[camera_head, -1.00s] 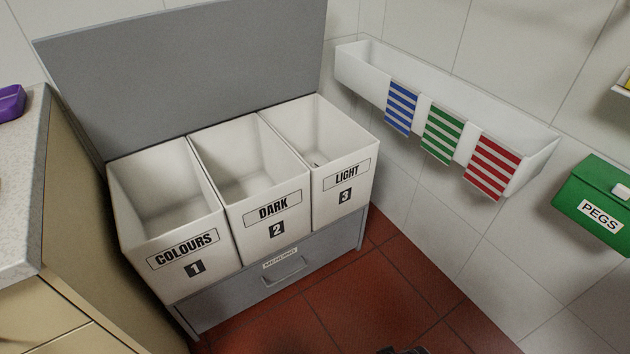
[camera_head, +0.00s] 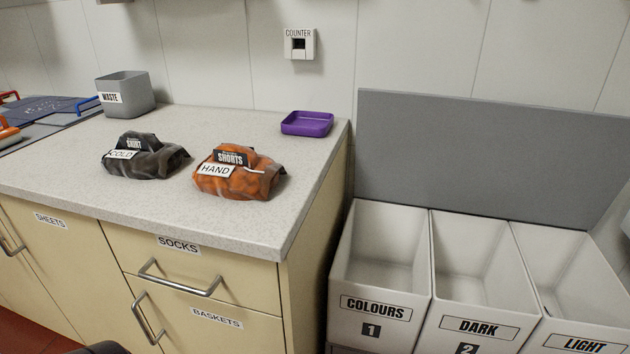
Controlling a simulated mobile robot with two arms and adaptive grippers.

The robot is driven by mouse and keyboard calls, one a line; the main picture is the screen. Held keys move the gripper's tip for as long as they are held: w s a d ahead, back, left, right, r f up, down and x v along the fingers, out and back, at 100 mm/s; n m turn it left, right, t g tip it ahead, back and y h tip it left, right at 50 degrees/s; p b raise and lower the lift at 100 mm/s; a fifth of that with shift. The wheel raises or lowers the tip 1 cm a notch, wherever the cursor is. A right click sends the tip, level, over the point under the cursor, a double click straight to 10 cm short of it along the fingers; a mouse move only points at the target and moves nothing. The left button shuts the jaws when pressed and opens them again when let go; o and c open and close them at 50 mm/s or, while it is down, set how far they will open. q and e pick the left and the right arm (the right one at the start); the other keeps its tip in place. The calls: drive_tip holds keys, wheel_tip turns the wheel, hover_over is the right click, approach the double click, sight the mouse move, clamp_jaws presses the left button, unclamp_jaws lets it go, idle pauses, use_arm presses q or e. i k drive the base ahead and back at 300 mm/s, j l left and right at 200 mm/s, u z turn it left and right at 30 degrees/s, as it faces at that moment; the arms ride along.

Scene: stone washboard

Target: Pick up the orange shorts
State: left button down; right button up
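The orange shorts (camera_head: 260,182) lie in a crumpled heap on the speckled counter (camera_head: 225,222), near its right end. A dark tag reading "SHORTS" and a white tag reading "HAND" are on them. Neither gripper is clearly in view. A dark rounded shape shows at the bottom left edge of the head view, too little of it to identify.
A dark grey shirt (camera_head: 150,160) tagged "COLD" lies left of the shorts. A purple tray (camera_head: 307,123) and grey waste bin (camera_head: 126,90) stand behind. Drawers are below. White bins marked COLOURS (camera_head: 376,310), DARK (camera_head: 478,325) and LIGHT (camera_head: 578,342) stand at right.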

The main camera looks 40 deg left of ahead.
sight(231, 171)
drive_tip(key=u, duration=1.6)
drive_tip(key=k+z, duration=0.15)
drive_tip(key=z, duration=0.3)
drive_tip(key=k+l+z, duration=0.1)
drive_tip(key=z, duration=0.35)
drive_tip(key=k+l+z, duration=0.1)
drive_tip(key=z, duration=0.35)
drive_tip(key=k+l, duration=0.05)
